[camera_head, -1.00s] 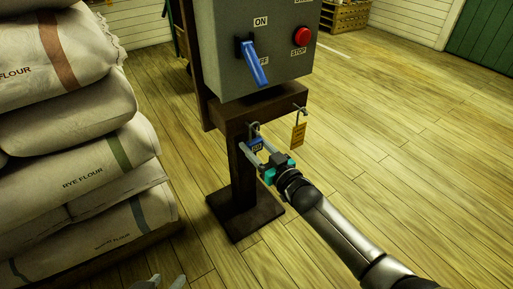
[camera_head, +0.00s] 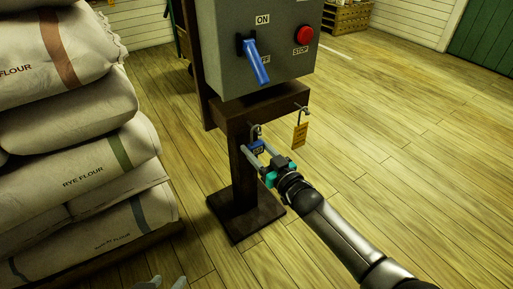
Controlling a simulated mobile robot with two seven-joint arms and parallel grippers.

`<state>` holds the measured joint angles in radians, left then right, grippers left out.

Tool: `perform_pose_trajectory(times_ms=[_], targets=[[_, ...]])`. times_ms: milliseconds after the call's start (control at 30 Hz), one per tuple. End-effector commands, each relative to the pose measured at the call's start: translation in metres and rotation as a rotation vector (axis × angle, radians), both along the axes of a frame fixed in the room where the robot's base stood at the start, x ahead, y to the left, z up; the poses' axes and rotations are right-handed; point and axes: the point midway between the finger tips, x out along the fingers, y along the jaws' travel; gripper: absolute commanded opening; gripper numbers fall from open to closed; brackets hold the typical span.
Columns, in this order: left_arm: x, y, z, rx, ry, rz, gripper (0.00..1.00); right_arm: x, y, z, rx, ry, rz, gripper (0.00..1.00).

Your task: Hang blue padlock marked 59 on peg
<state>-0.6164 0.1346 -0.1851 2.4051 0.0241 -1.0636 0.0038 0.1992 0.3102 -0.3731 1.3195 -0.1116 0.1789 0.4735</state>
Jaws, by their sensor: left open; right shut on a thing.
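The blue padlock (camera_head: 257,147) is at the front of the dark wooden stand, with its shackle up at the left peg (camera_head: 255,128). I cannot tell whether the shackle is around the peg or just in front of it. Its marking is too small to read. My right gripper (camera_head: 256,153) is shut on the padlock, coming from below right. My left gripper (camera_head: 170,283) shows only partly at the bottom edge, open and away from the stand.
A yellow tag (camera_head: 299,136) hangs from the right peg (camera_head: 305,110). Above is a grey switch box (camera_head: 225,65) with a blue lever (camera_head: 257,62) and red button (camera_head: 304,34). Stacked flour sacks (camera_head: 85,165) fill the left. The floor at right is clear.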

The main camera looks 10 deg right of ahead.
Motion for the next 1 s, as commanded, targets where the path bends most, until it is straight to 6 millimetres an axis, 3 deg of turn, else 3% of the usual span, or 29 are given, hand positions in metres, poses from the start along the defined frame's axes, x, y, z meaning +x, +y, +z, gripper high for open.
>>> perform_pose_trajectory(times_ms=[300, 333, 600, 1000], targets=[[0.0000, 0.0000, -0.0009, 0.000, 0.000, 0.000, 0.50, 0.0003, 0.0002, -0.0003, 0.001, -0.003, 0.000, 0.06], [0.0000, 0.0000, -0.0009, 0.000, 0.000, 0.000, 0.50, 0.0003, 0.0002, -0.0003, 0.001, -0.003, 0.000, 0.58], [0.0000, 0.0000, -0.0009, 0.000, 0.000, 0.000, 0.50, 0.0002, 0.0002, -0.0008, 0.001, -0.002, 0.000, 0.88], [0.0000, 0.0000, 0.0040, 0.000, 0.000, 0.000, 0.50, -0.0069, -0.0025, -0.0014, -0.001, 0.003, 0.000, 0.90]])
